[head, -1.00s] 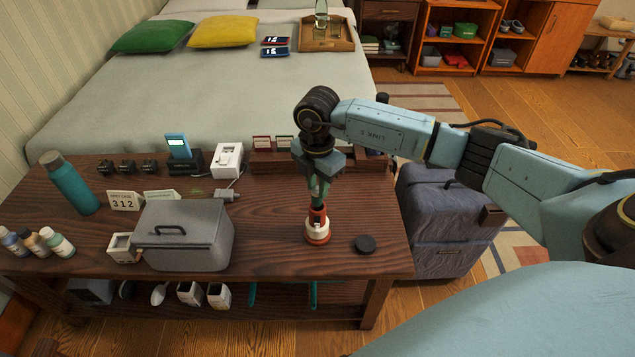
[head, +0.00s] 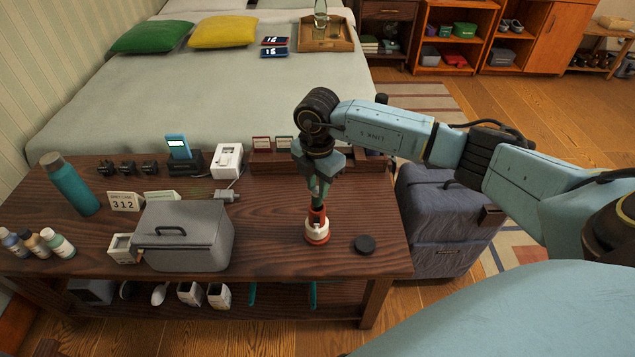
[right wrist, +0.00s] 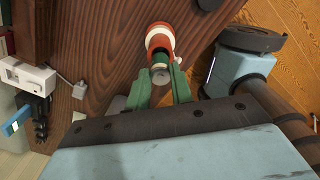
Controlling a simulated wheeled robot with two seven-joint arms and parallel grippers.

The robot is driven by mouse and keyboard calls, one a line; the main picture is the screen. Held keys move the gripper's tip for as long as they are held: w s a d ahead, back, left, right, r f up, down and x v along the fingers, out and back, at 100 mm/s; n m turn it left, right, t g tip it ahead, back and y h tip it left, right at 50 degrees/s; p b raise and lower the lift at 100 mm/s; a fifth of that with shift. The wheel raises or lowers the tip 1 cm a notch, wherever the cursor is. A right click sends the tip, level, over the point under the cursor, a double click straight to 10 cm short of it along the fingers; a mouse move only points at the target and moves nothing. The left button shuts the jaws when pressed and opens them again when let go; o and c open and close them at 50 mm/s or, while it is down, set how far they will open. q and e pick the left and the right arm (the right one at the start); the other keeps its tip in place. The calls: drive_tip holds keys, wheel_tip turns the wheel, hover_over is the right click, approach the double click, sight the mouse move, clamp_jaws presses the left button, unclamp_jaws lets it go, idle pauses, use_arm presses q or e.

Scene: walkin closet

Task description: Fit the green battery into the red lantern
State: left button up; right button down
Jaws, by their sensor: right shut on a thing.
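The red lantern (head: 317,232), with a white collar and base ring, stands upright on the dark wooden bench; it also shows in the right wrist view (right wrist: 160,38). My right gripper (head: 319,190) points down directly above it. Its green fingers (right wrist: 160,84) are shut on the green battery (right wrist: 160,61), which has a grey end. The battery is lined up with the lantern's open top, and its lower end seems to be at or inside the mouth. How deep it sits is hidden. My left gripper is not in view.
A black round cap (head: 365,245) lies right of the lantern. A grey lidded box (head: 187,240) stands to the left. A low wooden organizer (head: 265,163) lies behind the gripper. A blue-grey suitcase (head: 445,220) stands beyond the bench's right end.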

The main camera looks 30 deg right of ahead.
sight(317, 198)
drive_tip(key=shift+p, duration=0.35)
idle(0.5)
drive_tip(key=shift+f+b, duration=0.5)
drive_tip(key=shift+f, duration=0.5)
idle(1.1)
idle(0.5)
drive_tip(key=shift+f+b, duration=0.7)
drive_tip(key=shift+f, duration=0.85)
idle(0.6)
drive_tip(key=c, duration=1.1)
unclamp_jaws()
drive_tip(key=shift+c, duration=0.2)
drive_tip(key=shift+o, duration=0.2)
drive_tip(key=o, duration=0.4)
drive_tip(key=shift+c, duration=0.2)
